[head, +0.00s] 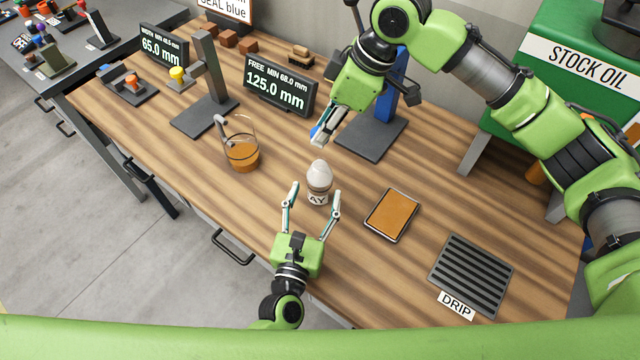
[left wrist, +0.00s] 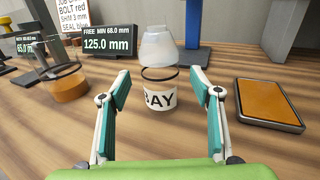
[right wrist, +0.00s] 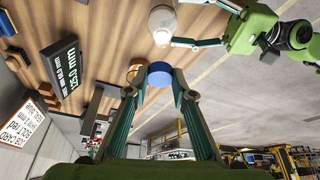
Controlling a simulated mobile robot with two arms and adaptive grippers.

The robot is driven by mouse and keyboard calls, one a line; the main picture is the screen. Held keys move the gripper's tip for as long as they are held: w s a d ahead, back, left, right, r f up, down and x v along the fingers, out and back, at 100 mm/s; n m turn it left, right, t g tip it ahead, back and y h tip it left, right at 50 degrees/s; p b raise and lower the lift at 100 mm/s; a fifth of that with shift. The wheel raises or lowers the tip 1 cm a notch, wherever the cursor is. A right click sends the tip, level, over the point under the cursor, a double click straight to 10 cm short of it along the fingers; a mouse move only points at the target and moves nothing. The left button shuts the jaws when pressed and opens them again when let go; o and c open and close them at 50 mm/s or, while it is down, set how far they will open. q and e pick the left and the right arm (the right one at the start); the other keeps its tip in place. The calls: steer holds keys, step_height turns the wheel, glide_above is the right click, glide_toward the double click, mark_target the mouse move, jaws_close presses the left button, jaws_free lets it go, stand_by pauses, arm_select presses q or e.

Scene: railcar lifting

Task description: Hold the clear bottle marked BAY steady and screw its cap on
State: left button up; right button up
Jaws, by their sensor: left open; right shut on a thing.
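The clear bottle (head: 318,186) with a white BAY label stands upright on the wooden table; its label faces the left wrist view (left wrist: 160,99). My left gripper (head: 315,192) is open, with one finger on each side of the bottle and gaps between them. My right gripper (head: 318,138) is shut on a blue cap (right wrist: 160,74), held behind the bottle in the head view and apart from it. Only a sliver of the cap (head: 314,131) shows in the head view. The bottle also shows in the right wrist view (right wrist: 162,24).
A glass jug of amber liquid (head: 242,155) stands left of the bottle. An orange-topped tray (head: 392,215) and a DRIP grate (head: 470,274) lie to the right. A 125.0 mm display (head: 280,88) and a blue post's dark base (head: 370,137) stand behind.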

arm_select(q)
steer(key=x, duration=0.4)
arm_select(e)
steer(key=shift+s, duration=0.1)
arm_select(q)
steer(key=shift+w+d, duration=0.15)
steer(key=shift+w, duration=0.45)
steer(key=shift+s, duration=0.1)
steer(key=shift+c, duration=0.8)
jaws_close()
arm_select(e)
glide_above(318, 160)
steer(key=d, duration=0.1)
steer(key=shift+s+d+f, duration=0.1)
steer(key=shift+f, duration=1.15)
steer(key=shift+s+d+f, duration=0.1)
steer(key=shift+f, duration=1.1)
steer(key=shift+f, duration=0.9)
